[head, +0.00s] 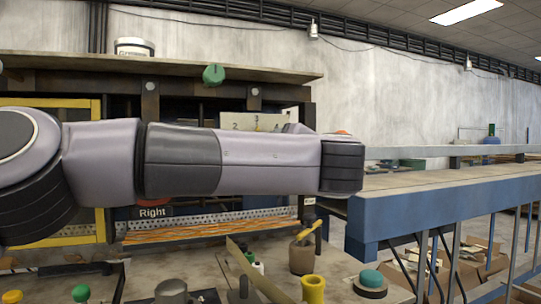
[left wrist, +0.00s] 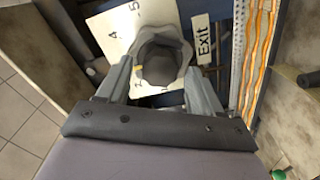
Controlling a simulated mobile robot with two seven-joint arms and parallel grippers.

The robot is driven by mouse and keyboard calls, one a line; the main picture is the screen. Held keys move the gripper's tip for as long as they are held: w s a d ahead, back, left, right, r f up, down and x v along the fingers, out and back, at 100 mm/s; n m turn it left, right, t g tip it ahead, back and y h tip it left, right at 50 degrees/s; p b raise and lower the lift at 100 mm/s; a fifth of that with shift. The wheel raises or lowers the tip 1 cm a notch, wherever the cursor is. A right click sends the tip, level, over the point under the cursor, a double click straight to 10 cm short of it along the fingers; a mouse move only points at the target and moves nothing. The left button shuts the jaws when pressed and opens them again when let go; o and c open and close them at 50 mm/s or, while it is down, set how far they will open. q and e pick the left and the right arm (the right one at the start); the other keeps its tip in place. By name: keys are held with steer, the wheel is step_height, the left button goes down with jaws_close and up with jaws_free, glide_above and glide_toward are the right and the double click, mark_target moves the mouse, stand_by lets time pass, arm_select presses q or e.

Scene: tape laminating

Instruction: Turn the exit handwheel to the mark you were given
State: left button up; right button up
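The exit handwheel (left wrist: 163,55) is a dark grey lobed knob on a pale numbered plate (left wrist: 112,22), beside the "Exit" label (left wrist: 203,40). A small yellow mark shows at the wheel's lower left in the left wrist view, near the left finger. The figures 4 and 5 are readable; others are partly covered. My left gripper (left wrist: 160,72) has its fingers on opposite sides of the wheel, seemingly touching it. In the head view my left arm hides the wheel; the plate's top edge (head: 240,119) with 2 and 3 shows above it. My right gripper is not in view.
A "Right" label (head: 152,212) and an orange strip (head: 200,230) lie below my arm. A green knob (head: 213,75) hangs at the upper shelf's edge. A blue-framed table (head: 450,205) stands to the right. Several coloured knobs and a yellow cup (head: 313,289) are in front.

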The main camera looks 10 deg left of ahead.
arm_select(q)
steer(key=b+v, duration=0.1)
steer(key=v, duration=0.6)
steer(key=shift+b, duration=0.35)
steer(key=shift+s+d, duration=0.1)
